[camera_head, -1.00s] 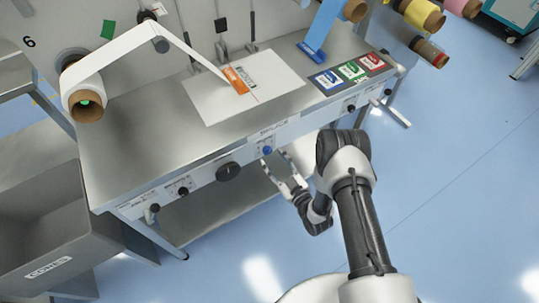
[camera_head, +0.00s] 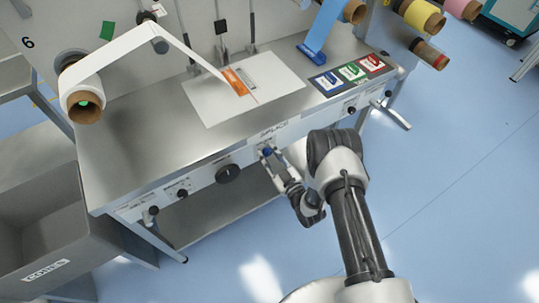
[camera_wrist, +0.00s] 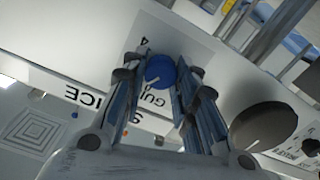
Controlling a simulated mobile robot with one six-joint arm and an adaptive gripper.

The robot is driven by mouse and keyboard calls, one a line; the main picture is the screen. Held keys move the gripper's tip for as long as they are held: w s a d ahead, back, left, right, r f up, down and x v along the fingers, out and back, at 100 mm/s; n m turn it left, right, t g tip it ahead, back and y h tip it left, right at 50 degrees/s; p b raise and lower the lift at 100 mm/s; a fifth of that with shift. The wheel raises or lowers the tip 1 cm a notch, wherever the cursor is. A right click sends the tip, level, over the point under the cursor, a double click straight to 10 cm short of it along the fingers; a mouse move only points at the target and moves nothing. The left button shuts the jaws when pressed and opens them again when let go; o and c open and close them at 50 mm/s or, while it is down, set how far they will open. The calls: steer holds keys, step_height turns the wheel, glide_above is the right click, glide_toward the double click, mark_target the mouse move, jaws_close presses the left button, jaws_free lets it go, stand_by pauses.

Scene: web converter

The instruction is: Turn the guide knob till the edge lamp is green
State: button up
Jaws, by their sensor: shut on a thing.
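The guide knob (camera_wrist: 159,71) is a round blue knob on the front panel of the machine table, beside lettering that begins "GUI". Its white pointer line points to the lower left in the wrist view. In the head view the knob (camera_head: 268,152) shows at the panel's middle. My gripper (camera_wrist: 166,78) has its two fingers on opposite sides of the knob and is shut on it; in the head view the gripper (camera_head: 269,158) reaches the panel from below. I cannot make out which light is the edge lamp; a small orange spot (camera_wrist: 126,133) shows near the panel lettering.
A larger black knob (camera_head: 228,173) sits left of the guide knob, close to my fingers in the wrist view (camera_wrist: 262,128). White web runs from a roll (camera_head: 82,98) over the tabletop (camera_head: 130,130). A grey bin (camera_head: 50,215) stands at left.

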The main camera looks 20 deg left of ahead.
steer(key=c, duration=0.4)
steer(key=shift+c, duration=0.2)
steer(key=shift+w+m+b, duration=0.1)
steer(key=shift+m+b, duration=0.7)
steer(key=shift+m, duration=2)
steer(key=o, duration=1)
steer(key=shift+o, duration=0.2)
steer(key=shift+d, duration=0.15)
